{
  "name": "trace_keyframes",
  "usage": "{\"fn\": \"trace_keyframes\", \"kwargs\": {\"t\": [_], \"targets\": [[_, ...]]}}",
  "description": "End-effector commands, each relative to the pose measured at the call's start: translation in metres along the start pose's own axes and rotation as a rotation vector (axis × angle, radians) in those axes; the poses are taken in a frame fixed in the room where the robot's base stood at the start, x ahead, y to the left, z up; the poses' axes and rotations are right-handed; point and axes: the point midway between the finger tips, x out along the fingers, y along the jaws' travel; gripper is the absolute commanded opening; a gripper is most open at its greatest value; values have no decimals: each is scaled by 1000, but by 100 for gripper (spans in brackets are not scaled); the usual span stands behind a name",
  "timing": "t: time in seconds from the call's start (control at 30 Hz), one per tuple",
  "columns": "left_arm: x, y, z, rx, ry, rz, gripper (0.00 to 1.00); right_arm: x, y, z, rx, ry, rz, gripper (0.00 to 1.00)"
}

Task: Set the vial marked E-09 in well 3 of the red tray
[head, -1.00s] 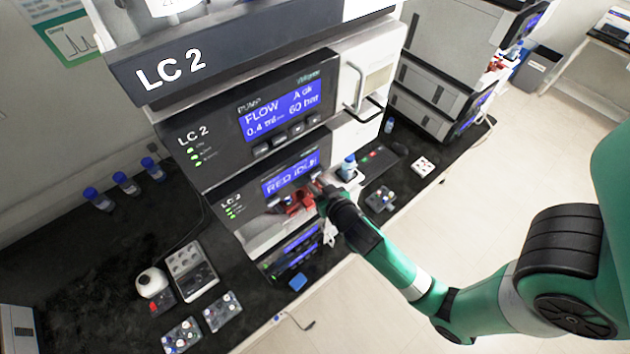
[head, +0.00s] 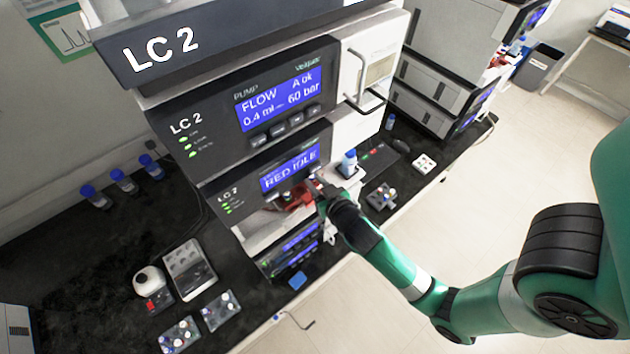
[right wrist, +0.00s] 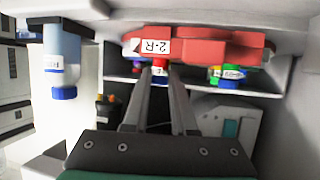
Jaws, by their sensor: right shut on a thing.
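The red tray (head: 296,197) is inside the open bay of the LC 2 unit, under the display reading RED IDLE. In the right wrist view, which looks upside down, the red tray (right wrist: 205,47) spans the top, with a white label that seems to read 2-R. My right gripper (head: 318,190) is at the bay's mouth. Its fingers (right wrist: 160,80) are shut on a small vial (right wrist: 160,65) with a red part, close by the tray. The vial's marking and the well numbers are not legible. My left gripper is not in view.
A blue-capped bottle (head: 349,161) stands just right of the bay; it also shows in the wrist view (right wrist: 63,60). Another vial (right wrist: 230,72) with green and blue colours is by the tray. Small racks (head: 221,311) and blue-capped bottles (head: 124,181) stand on the black bench.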

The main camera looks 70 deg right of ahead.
Motion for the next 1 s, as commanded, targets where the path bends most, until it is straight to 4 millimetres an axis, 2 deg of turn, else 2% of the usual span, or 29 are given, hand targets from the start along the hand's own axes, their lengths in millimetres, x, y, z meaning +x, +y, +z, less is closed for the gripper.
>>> {"fn": "trace_keyframes", "kwargs": {"t": [0.37,0.4,0.57,0.6,0.87,1.0], "targets": [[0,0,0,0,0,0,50,0,0,0,0,0,0,0],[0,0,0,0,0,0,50,0,0,0,0,0,0,29],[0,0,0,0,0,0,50,0,0,0,0,0,0,57],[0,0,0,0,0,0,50,0,0,0,0,0,0,60],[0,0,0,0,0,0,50,-1,0,0,0,0,0,60],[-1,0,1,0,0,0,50,-12,-1,1,0,-1,-2,60]]}}
